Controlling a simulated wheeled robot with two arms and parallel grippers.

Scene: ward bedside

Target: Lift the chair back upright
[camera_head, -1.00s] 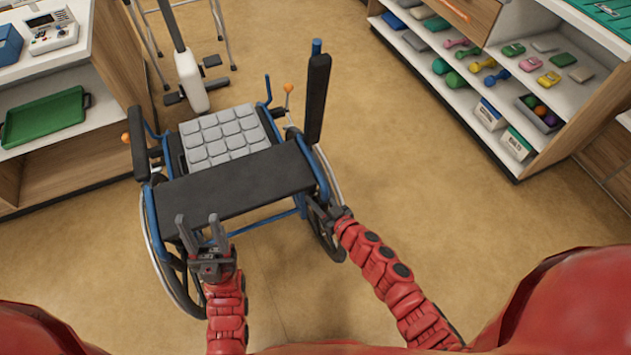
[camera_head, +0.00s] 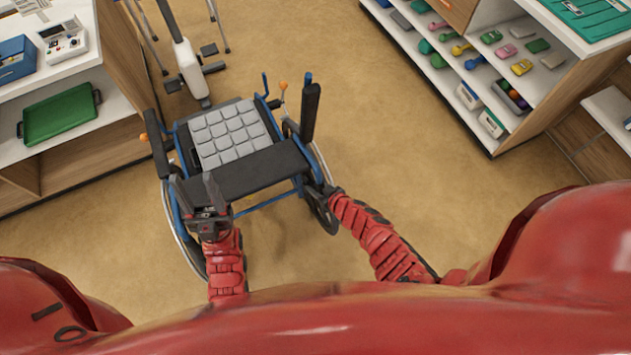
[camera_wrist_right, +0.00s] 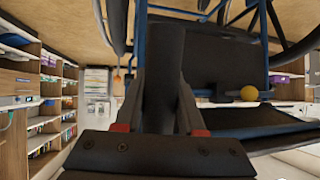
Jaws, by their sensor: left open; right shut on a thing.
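The chair is a wheelchair with a blue frame, large side wheels, a grey padded cushion (camera_head: 229,133) and a black panel (camera_head: 250,172) on the side near me. The cushion faces up toward the head camera; I cannot tell how far the chair is tilted. My right gripper (camera_head: 325,190) is at the panel's right end, beside a wheel. In the right wrist view the gripper (camera_wrist_right: 160,120) is shut on a dark bar (camera_wrist_right: 163,70) of the wheelchair. My left gripper (camera_head: 199,190) is open and empty, at the panel's left end; contact is unclear.
A cabinet with a green tray (camera_head: 60,114) stands on the left, close to the wheelchair. A shelf unit (camera_head: 445,85) with dumbbells and boxes is on the right. The floor (camera_head: 400,150) between chair and shelves is clear.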

